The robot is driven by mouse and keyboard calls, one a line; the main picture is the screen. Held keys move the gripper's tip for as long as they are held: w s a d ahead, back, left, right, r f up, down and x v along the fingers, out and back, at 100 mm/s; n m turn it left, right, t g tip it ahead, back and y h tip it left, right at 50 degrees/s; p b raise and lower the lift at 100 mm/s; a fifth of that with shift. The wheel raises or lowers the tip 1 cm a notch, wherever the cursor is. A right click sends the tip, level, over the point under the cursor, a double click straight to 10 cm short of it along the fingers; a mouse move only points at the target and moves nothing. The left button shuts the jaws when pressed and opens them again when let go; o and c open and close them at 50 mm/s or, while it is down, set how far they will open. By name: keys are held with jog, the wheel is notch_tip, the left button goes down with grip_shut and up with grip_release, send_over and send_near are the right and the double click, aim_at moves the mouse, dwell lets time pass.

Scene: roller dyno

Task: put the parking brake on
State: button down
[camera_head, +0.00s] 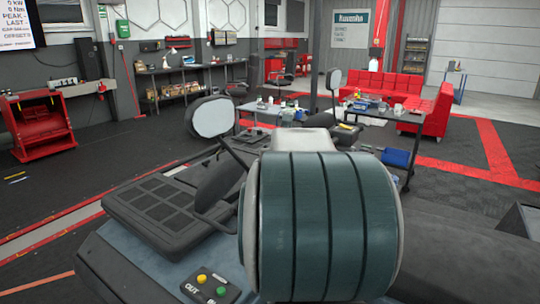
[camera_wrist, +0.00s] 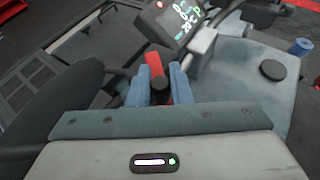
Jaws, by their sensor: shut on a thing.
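In the wrist view, my gripper (camera_wrist: 160,86) has its two blue fingers closed on a red lever (camera_wrist: 152,60). The lever looks like the parking brake. Its red part shows above and between the fingers, and a dark rounded piece sits between the fingers; how the two join is unclear. The lower part of the lever is hidden by the fingers and palm. In the head view, my large teal arm link blocks the middle, so the gripper and lever are hidden there.
A small display (camera_wrist: 183,20) stands just beyond the fingers, and a black seat-like shape (camera_wrist: 68,95) is close at left. A black cap (camera_wrist: 272,70) sits on the blue-grey body at right. The head view shows a button box (camera_head: 210,286) and a mirror (camera_head: 212,118).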

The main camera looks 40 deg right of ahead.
jog(key=shift+w+r, duration=0.1)
jog(key=shift+r, duration=0.65)
jog(key=c, duration=1.3)
grip_release()
jog(key=shift+c, duration=0.2)
jog(key=shift+a+f, duration=0.1)
jog(key=shift+a, duration=0.05)
jog(key=shift+f, duration=0.15)
jog(key=p+v, duration=0.7)
jog(key=v, duration=0.7)
jog(key=shift+r, duration=0.45)
